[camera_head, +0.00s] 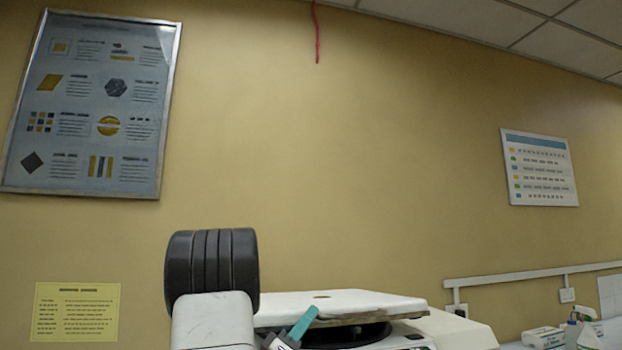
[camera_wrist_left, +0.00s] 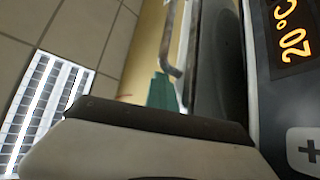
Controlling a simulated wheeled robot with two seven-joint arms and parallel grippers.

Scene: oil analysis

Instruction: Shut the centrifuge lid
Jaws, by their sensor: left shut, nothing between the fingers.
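The white centrifuge (camera_head: 455,330) stands at the bottom middle of the head view. Its white lid (camera_head: 340,304) is raised, with a gap over the dark bowl opening (camera_head: 345,335). My left gripper (camera_head: 304,320), with a teal tip, is shut and empty in front of the gap, just below the lid's front edge. Whether it touches the lid cannot be told. In the left wrist view the centrifuge's control panel (camera_wrist_left: 290,75), with an orange 20°C reading, is close at the right. My right gripper is not in view.
At the lower right, a pale counter (camera_head: 515,346) holds a small white box (camera_head: 543,337) and a white bottle (camera_head: 585,330). A yellow wall with posters is behind. A ceiling lamp (camera_wrist_left: 45,105) shows in the left wrist view.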

